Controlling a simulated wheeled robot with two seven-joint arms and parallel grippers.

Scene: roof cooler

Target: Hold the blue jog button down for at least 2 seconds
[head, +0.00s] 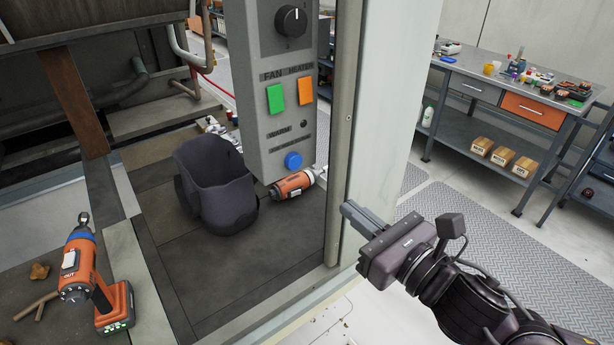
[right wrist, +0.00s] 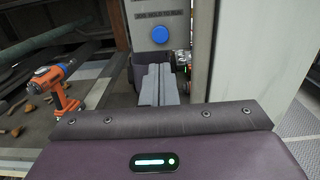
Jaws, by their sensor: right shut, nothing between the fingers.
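The blue jog button (head: 293,160) is a round button low on the grey control panel (head: 258,100), below a green and an orange switch. It also shows in the right wrist view (right wrist: 160,35), above and beyond my fingertips. My right gripper (head: 346,208) is shut and empty, to the right of and below the button, apart from it, near the pale post. Its closed fingers also show in the right wrist view (right wrist: 158,84). My left gripper is not in view.
The pale post (head: 385,100) stands between the panel and my right arm. An orange power tool (head: 85,270) stands at the left. A workbench (head: 480,70) is behind at right.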

